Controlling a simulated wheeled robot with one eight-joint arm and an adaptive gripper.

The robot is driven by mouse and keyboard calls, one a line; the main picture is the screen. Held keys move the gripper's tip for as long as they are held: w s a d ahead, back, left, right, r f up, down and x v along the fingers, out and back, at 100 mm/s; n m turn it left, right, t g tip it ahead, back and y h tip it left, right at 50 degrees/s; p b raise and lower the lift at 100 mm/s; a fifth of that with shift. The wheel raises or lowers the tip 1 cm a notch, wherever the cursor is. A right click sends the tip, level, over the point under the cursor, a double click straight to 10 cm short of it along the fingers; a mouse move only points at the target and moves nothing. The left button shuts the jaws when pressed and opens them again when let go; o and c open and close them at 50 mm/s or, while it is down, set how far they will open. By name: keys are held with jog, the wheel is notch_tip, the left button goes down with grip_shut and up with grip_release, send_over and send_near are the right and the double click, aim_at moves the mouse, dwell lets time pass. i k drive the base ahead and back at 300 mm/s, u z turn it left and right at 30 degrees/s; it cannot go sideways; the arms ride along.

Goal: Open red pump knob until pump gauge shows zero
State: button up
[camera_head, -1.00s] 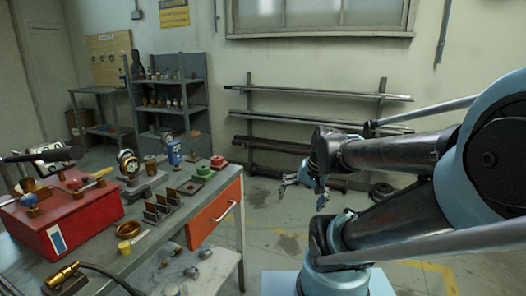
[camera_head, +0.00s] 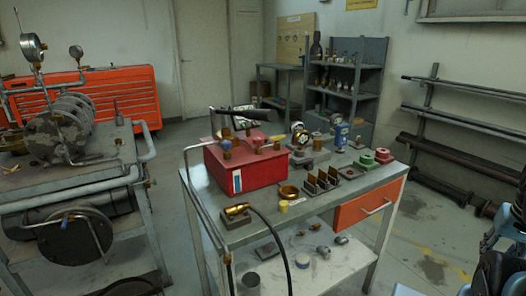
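The red pump box (camera_head: 245,168) sits on the left part of the workbench, with a dark lever (camera_head: 245,113) and brass fittings (camera_head: 226,146) on top. The pump gauge's reading cannot be made out from here.
The workbench (camera_head: 265,225) also carries a brass fitting (camera_head: 237,212) with a black hose (camera_head: 277,245), a round gauge (camera_head: 299,133) and green blocks (camera_head: 367,160). A valve rig (camera_head: 60,140) stands left, before a red tool cabinet (camera_head: 115,88). Open floor lies right of the bench.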

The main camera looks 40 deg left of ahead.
aim_at(258, 140)
jog(key=u, duration=2.15)
jog(key=k, duration=0.5)
jog(key=z, duration=0.5)
jog(key=i, duration=0.4)
